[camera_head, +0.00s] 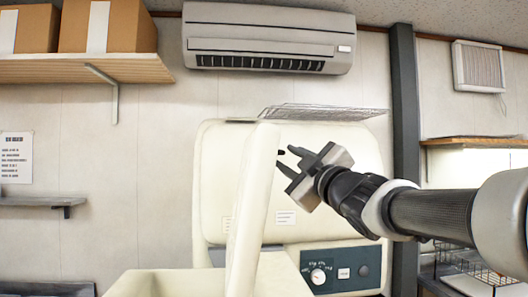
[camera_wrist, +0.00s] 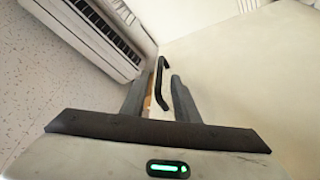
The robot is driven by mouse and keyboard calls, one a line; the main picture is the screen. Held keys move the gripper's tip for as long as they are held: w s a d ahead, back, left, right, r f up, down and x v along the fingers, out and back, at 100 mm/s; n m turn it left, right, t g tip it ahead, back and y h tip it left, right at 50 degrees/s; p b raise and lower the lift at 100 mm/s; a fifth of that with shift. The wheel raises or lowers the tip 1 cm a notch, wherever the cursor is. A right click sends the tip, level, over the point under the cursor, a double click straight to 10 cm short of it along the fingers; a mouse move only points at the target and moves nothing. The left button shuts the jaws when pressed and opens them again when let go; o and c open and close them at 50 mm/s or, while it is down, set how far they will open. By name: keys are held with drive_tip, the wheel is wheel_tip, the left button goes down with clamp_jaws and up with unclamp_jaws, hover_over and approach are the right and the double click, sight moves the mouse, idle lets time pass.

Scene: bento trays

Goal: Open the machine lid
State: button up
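The cream machine (camera_head: 210,190) stands against the wall, with a control panel (camera_head: 342,271) low on its front. Its cream lid (camera_head: 250,205) is seen nearly edge-on in the head view and stands steeply raised. In the wrist view the lid (camera_wrist: 245,75) fills the right side, with a curved black handle (camera_wrist: 163,70). My gripper (camera_head: 283,158) is close to the right of the lid's upper part. In the wrist view my gripper (camera_wrist: 158,82) is open, with the handle between its fingers. Whether a finger touches the handle I cannot tell.
A wire rack (camera_head: 325,112) juts out above the machine. An air conditioner (camera_head: 268,38) hangs higher on the wall. A shelf with boxes (camera_head: 85,68) is at upper left, and a dark post (camera_head: 404,110) stands right of the machine.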

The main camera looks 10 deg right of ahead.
drive_tip(key=shift+p+x, duration=0.3)
drive_tip(key=shift+x, duration=1.5)
clamp_jaws()
